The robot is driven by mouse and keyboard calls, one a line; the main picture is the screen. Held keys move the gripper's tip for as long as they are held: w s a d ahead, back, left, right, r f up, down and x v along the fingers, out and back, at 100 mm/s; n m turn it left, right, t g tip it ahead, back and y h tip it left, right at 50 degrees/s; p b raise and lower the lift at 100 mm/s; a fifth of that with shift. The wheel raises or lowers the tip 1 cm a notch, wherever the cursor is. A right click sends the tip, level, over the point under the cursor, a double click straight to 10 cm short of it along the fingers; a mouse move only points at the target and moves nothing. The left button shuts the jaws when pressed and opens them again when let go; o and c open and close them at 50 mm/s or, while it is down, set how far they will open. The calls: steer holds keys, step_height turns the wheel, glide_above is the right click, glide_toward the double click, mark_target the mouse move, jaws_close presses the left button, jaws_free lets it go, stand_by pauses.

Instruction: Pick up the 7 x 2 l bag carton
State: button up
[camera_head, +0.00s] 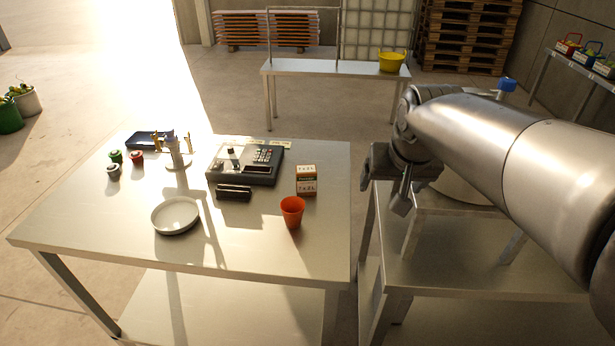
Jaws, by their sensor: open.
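The 7 x 2 l bag carton (306,186) is a small box with white and orange-brown faces and printed lettering. It stands upright near the right edge of the metal table (120,229), just behind an orange cup (292,211). My gripper (389,193) is to the right of the carton, beyond the table's right edge and apart from it. Its jaws are open, with nothing seen between them. My arm comes in from the right side of the view.
A dark keypad device (246,162) and a small black item (234,192) are left of the carton. A round pale plate (175,216), a stand (177,155) and small coloured pots (136,158) sit farther left. A second table (470,264) is under my arm. The front table area is clear.

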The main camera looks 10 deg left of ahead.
steer(key=w+a+f, duration=0.2)
steer(key=w+a, duration=0.2)
steer(key=w, duration=0.3)
steer(key=w+a+f, duration=0.2)
steer(key=w+a, duration=0.3)
steer(key=w, duration=0.2)
steer(key=n, duration=0.1)
glide_above(306, 169)
steer(key=s, duration=0.3)
step_height(306, 169, down, 9)
steer(key=shift+g, duration=0.4)
steer(key=x, duration=0.4)
steer(key=shift+w+a, duration=0.1)
steer(key=shift+w, duration=0.15)
steer(key=shift+x, duration=2.75)
steer(key=shift+s+d, duration=0.1)
steer(key=shift+d, duration=0.15)
steer(key=shift+c, duration=0.4)
steer(key=c, duration=1.1)
